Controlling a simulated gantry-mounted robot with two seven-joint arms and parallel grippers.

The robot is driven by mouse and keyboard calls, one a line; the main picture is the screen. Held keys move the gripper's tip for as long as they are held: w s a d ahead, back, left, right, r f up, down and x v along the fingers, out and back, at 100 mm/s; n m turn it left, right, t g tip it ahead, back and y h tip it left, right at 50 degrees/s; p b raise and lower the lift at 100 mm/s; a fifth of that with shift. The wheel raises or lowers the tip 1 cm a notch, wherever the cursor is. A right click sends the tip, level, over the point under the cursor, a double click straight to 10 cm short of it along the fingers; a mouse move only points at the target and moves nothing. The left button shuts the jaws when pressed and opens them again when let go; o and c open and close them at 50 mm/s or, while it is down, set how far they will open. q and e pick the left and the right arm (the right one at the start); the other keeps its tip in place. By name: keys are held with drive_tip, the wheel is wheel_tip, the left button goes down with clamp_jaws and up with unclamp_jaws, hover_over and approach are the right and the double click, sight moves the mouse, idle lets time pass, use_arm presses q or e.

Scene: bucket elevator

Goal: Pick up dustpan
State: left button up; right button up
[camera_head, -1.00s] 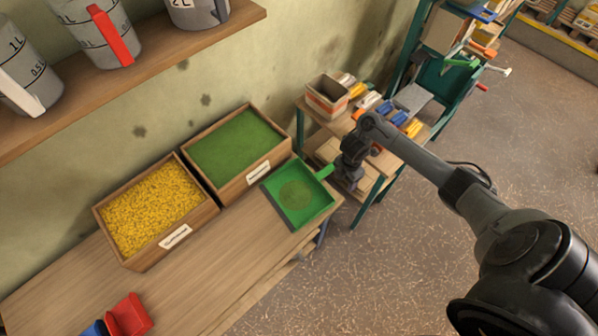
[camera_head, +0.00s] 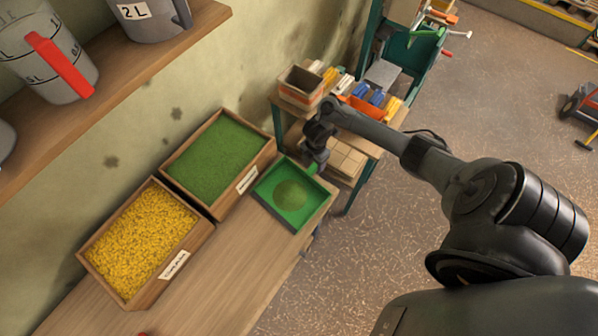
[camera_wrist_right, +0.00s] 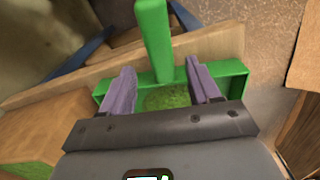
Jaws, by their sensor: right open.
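The green dustpan (camera_head: 275,183) lies on the wooden bench near its right end, with some green material in its pan. My right gripper (camera_head: 318,165) is at the dustpan's handle side, and in the head view it hides most of the handle. The fingers are open and do not appear closed on the handle. My left gripper is not in view.
A wooden box of green material (camera_head: 267,148) and one of yellow pieces (camera_head: 205,236) stand left of the dustpan. A shelf with jugs (camera_head: 190,48) hangs above. A small table with bins (camera_head: 298,100) stands beyond the bench.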

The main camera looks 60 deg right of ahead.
sight(313, 168)
drive_tip(key=f, duration=0.4)
drive_tip(key=shift+s+a+f+b, duration=0.1)
drive_tip(key=shift+a+f+b, duration=0.05)
drive_tip(key=shift+a+b, duration=0.25)
drive_tip(key=shift+d+f, duration=0.15)
drive_tip(key=shift+f, duration=0.2)
clamp_jaws()
drive_tip(key=shift+r, duration=0.1)
